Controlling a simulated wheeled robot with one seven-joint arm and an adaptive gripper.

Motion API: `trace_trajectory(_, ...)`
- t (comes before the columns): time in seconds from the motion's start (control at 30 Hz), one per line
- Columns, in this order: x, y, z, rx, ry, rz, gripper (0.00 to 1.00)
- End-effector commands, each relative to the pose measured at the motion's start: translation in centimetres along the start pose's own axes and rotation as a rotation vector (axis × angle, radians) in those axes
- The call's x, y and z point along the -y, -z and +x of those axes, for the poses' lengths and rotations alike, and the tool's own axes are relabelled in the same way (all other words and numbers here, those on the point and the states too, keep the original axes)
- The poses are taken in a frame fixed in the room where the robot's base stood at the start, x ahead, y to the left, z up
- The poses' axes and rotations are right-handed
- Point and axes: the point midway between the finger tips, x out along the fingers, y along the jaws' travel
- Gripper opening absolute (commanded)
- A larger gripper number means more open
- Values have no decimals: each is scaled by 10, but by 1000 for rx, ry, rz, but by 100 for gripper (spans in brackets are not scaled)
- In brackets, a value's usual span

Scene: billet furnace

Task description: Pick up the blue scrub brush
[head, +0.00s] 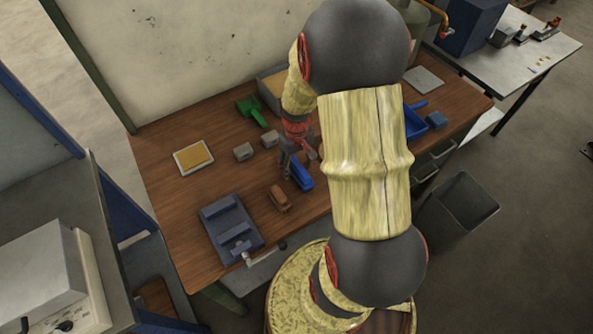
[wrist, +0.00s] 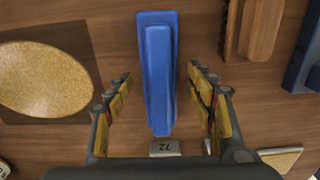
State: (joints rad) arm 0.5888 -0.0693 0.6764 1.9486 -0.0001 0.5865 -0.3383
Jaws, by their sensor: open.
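The blue scrub brush (wrist: 158,70) lies on the brown wooden table in the wrist view, its long body running up the picture. It also shows in the head view (head: 302,176), partly hidden by my gripper. My gripper (wrist: 160,92) is open and empty. Its fingers stand to the left and right of the brush, with a gap on both sides and no contact visible. The near part of the brush reaches between the fingers. In the head view my gripper (head: 299,155) is at the brush's far end; its height above the table is hard to tell.
A brown brush (head: 279,198) lies close by, also in the wrist view (wrist: 258,30). A grey block marked 72 (wrist: 165,148) sits near the brush's lower end. A blue-grey fixture (head: 230,228), a green object (head: 252,110) and a tray with a yellow pad (head: 194,157) stand around.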

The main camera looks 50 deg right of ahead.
Motion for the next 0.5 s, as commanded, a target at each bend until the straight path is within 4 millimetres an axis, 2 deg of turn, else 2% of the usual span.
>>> trace_trajectory(0.13,0,0,-1,-1,0,0,55)
trace_trajectory(0.5,0,0,-1,-1,0,0,34)
